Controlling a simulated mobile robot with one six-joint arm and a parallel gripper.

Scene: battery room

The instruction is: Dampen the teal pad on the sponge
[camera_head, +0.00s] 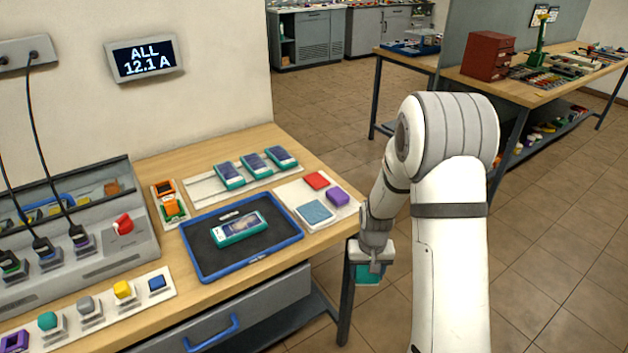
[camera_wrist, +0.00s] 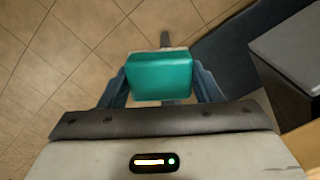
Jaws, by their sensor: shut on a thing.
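My gripper (camera_head: 370,258) is shut on the teal pad (camera_head: 368,275) and holds it in the air off the right end of the bench, over the floor. In the wrist view the teal pad (camera_wrist: 160,77) is a block between the two fingers. The pad's lower face is not visible. A flat light-blue square (camera_head: 316,212), which looks like the sponge, lies on a white board (camera_head: 292,190) at the bench's right end, to the left of my gripper.
A red pad (camera_head: 316,180) and a purple pad (camera_head: 337,196) share the white board. A blue-rimmed tray (camera_head: 192,256) holding a teal-edged device (camera_head: 238,228) lies left of it. Several similar devices stand behind. Open floor lies right of the bench.

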